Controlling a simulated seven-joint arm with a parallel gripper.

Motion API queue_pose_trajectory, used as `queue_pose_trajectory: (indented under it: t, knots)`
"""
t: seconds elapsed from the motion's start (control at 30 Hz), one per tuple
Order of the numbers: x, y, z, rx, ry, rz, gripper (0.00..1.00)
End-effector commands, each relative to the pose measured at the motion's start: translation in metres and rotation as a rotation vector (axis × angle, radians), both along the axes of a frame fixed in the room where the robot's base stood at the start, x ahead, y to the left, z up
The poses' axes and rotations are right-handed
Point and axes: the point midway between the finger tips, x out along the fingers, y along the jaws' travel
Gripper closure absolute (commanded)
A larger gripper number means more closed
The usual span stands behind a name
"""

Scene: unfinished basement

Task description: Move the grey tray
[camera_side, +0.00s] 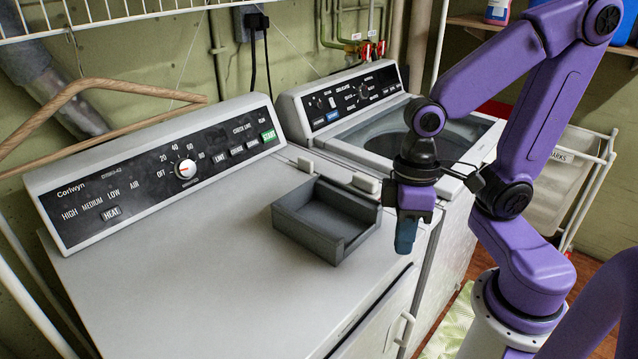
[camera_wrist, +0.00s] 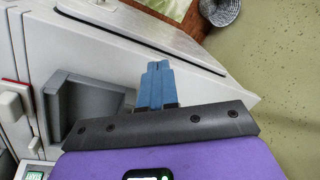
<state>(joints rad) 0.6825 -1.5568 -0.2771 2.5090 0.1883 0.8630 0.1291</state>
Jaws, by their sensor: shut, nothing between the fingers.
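The grey tray (camera_side: 300,238) is a shallow, square, open box that looks empty. It lies flat on top of the left machine, near its right edge. In the wrist view the tray (camera_wrist: 88,100) is at the left, partly hidden behind my gripper. My gripper (camera_side: 405,240) has blue fingers, points down and is shut with nothing in it. It is just right of the tray in the side view, apart from it, near the gap between the machines. The blue fingertips (camera_wrist: 155,70) also show together in the wrist view.
The tray's machine (camera_side: 150,275) has a wide clear top left of the tray and a raised control panel (camera_side: 165,175) behind. The right machine (camera_side: 440,130) has its own panel and a dark lid window. A wooden hanger (camera_side: 75,90) hangs at the left.

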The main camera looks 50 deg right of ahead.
Motion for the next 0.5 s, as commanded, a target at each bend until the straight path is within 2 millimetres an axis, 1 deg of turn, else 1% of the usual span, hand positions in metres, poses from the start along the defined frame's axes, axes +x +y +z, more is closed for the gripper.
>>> queue_pose_trajectory:
  t: [0.03,0.5]
  knots:
    - [0.007,0.004,0.0,0.014,0.017,-0.073,1.0]
    - [0.068,0.036,0.0,0.154,0.165,-0.742,1.0]
